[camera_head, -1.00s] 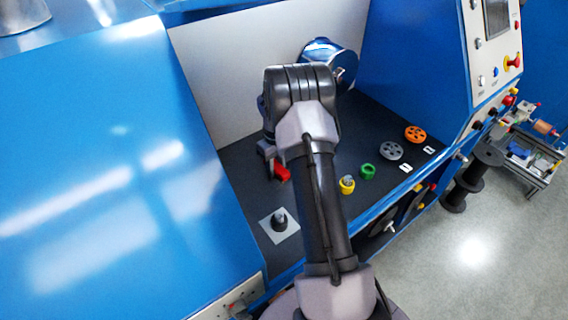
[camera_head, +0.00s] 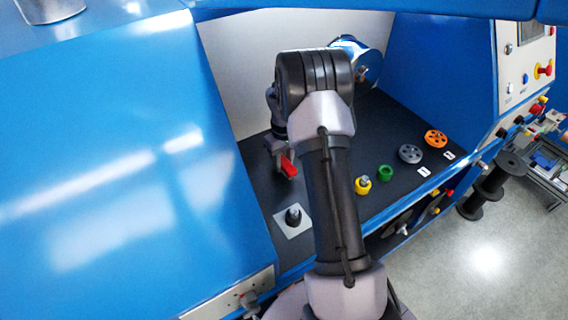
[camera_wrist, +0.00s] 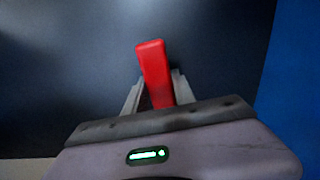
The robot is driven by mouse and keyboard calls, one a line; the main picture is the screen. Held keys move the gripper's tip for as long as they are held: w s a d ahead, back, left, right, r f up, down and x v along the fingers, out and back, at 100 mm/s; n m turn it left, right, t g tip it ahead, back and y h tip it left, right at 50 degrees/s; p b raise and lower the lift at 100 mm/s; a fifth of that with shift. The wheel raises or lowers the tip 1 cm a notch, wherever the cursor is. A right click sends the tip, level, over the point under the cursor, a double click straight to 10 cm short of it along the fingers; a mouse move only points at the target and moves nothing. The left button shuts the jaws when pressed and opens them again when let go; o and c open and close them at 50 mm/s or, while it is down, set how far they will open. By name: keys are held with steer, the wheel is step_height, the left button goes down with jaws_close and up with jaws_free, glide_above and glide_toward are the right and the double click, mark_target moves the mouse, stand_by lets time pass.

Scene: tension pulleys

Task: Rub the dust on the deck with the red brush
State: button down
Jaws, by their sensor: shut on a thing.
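The red brush (camera_wrist: 153,68) is held between the fingers of my gripper (camera_wrist: 157,92) in the wrist view. Its red body points away from the gripper over the dark deck. In the head view the red brush (camera_head: 289,166) is low over the left part of the dark deck (camera_head: 335,202), and my gripper (camera_head: 281,150) is partly hidden by my arm. I cannot tell whether the brush touches the deck. I cannot make out the dust for certain; the deck in the wrist view (camera_wrist: 75,75) looks dark with a faint paler sheen.
A dark peg on a white square (camera_head: 293,221) stands at the deck's front left. A yellow part (camera_head: 363,186), a green ring (camera_head: 386,173), a grey pulley (camera_head: 410,154) and an orange pulley (camera_head: 436,138) lie to the right.

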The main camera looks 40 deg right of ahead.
steer(key=shift+r+p, duration=0.85)
steer(key=shift+r, duration=0.9)
step_height(320, 180, up, 3)
steer(key=shift+r+p, duration=0.15)
steer(key=shift+p, duration=1.1)
